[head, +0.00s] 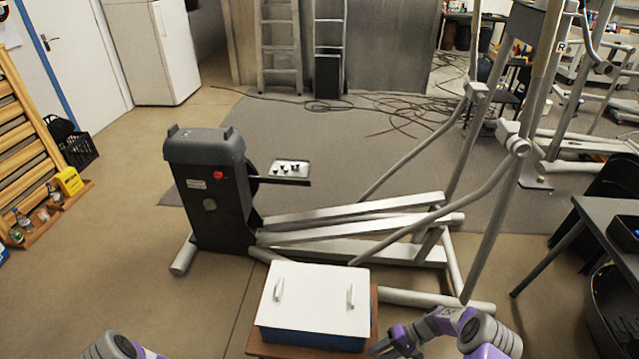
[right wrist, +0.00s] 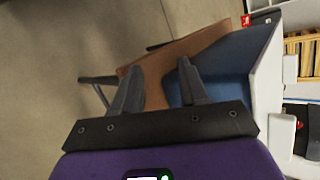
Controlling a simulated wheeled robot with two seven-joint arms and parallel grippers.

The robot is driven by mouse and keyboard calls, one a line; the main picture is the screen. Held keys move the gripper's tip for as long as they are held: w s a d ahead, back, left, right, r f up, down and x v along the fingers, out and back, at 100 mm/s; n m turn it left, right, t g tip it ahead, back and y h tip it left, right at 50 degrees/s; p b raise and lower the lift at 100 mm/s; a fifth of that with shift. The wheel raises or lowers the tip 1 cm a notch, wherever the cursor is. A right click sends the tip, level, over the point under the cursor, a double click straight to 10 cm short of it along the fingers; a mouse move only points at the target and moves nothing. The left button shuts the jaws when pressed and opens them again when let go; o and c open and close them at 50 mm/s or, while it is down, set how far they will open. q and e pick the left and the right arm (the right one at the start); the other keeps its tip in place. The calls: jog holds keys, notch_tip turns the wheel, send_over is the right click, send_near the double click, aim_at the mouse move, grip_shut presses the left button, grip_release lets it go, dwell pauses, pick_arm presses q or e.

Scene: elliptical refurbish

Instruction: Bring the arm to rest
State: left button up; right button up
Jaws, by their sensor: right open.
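My right arm (head: 445,322) reaches in at the bottom of the head view, with its gripper (head: 380,347) just right of the blue box's front corner. In the right wrist view the gripper (right wrist: 157,78) has its two dark fingers apart with nothing between them. Beyond the fingers are the brown tabletop edge and the blue side of the box. Whether a finger touches either is not clear. Part of my left arm (head: 112,346) shows at the bottom left; its gripper is out of frame.
A blue box (head: 312,340) with a white lid (head: 315,300) and two handles stands on a small brown table (head: 257,345). An elliptical trainer (head: 215,190) stands behind it. A dark table (head: 612,215) is at the right. Open floor (head: 130,255) lies at the left.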

pick_arm(q)
jog(key=s+d+r+m+y+p, duration=0.3)
jog(key=s+d+r+y+p, duration=0.2)
jog(key=s+d+r+y, duration=0.3)
notch_tip(320, 180, up, 4)
jog(key=shift+s+d+f+y+p, duration=0.1)
jog(key=shift+s+d+y+p, duration=0.25)
jog(key=shift+s+d, duration=0.35)
pick_arm(e)
jog(key=s+a+r+t+h, duration=0.1)
jog(key=s+a+r+h, duration=0.2)
jog(key=s, duration=0.6)
jog(key=s+a+r+t+h, duration=0.2)
jog(key=s+a+r+h, duration=0.1)
jog(key=s+a+r, duration=0.3)
jog(key=s+r, duration=0.2)
jog(key=s, duration=0.1)
jog(key=shift+s+a+r+m, duration=0.15)
jog(key=shift+s+r+m, duration=0.05)
jog(key=shift+s+m, duration=0.2)
pick_arm(q)
jog(key=shift+w+d, duration=0.15)
